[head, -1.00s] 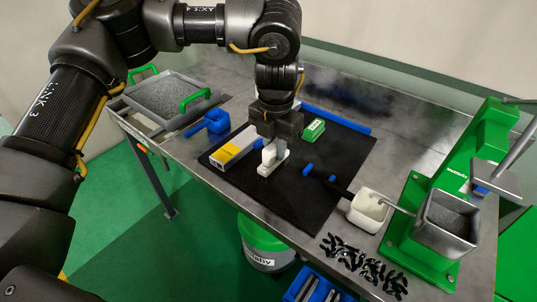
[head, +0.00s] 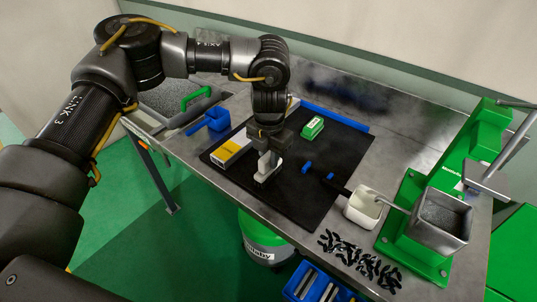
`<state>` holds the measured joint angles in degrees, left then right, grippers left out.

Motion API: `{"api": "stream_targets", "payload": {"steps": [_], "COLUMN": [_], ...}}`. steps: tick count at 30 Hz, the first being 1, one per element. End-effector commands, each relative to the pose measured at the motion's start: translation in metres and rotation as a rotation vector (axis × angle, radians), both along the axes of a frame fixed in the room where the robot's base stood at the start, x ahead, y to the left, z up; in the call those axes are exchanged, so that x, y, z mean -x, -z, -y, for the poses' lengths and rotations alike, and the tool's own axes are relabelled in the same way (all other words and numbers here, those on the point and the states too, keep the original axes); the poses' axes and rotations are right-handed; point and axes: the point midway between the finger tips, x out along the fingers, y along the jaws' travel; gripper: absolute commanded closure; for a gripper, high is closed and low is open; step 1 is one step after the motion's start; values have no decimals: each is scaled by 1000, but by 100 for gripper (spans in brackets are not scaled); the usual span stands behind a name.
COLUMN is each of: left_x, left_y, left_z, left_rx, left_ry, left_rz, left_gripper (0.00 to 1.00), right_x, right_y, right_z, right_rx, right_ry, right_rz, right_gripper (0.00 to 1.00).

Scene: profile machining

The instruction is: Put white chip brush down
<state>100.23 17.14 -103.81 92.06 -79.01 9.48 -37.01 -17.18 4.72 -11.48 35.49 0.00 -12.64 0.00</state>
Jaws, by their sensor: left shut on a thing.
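My left gripper (head: 268,150) is over the black mat (head: 300,205) on the metal table and points down. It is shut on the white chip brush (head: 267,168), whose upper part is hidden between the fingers. The brush's lower end is at or just above the mat; I cannot tell whether it touches. My right gripper is not in view.
A yellow and white box (head: 231,149) lies just left of the brush. A green box (head: 312,128) lies behind it, and a black tool with blue parts (head: 318,173) to its right. A white cup (head: 363,208), black pieces (head: 358,260) and a green machine (head: 440,190) stand further right.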

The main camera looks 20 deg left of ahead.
Motion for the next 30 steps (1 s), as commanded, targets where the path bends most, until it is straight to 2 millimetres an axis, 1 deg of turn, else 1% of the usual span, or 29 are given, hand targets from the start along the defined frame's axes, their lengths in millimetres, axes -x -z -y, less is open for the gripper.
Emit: {"api": "stream_targets", "payload": {"steps": [5, 6, 10, 18, 20, 22, 26, 30], "left_x": [0, 0, 0, 0, 0, 0, -1, -1], "left_y": [4, 3, 3, 2, -1, -4, -24, -57], "left_z": [0, 0, 0, 0, 0, 1, 1, 1], "left_rx": [0, 0, 0, 0, 0, 2, 3, 1], "left_ry": [0, 0, 0, 0, 0, 0, 1, 1], "left_rz": [0, 1, 0, 0, 1, 1, 4, 6], "left_gripper": [97, 74, 57, 57, 57, 57, 57, 57], "right_x": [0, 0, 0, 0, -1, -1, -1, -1], "right_y": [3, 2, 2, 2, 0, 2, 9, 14], "right_z": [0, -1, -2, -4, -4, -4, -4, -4], "right_rx": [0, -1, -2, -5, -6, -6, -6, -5], "right_ry": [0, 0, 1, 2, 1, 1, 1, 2], "right_rz": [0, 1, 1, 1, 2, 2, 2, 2], "right_gripper": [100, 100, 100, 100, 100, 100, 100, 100]}}
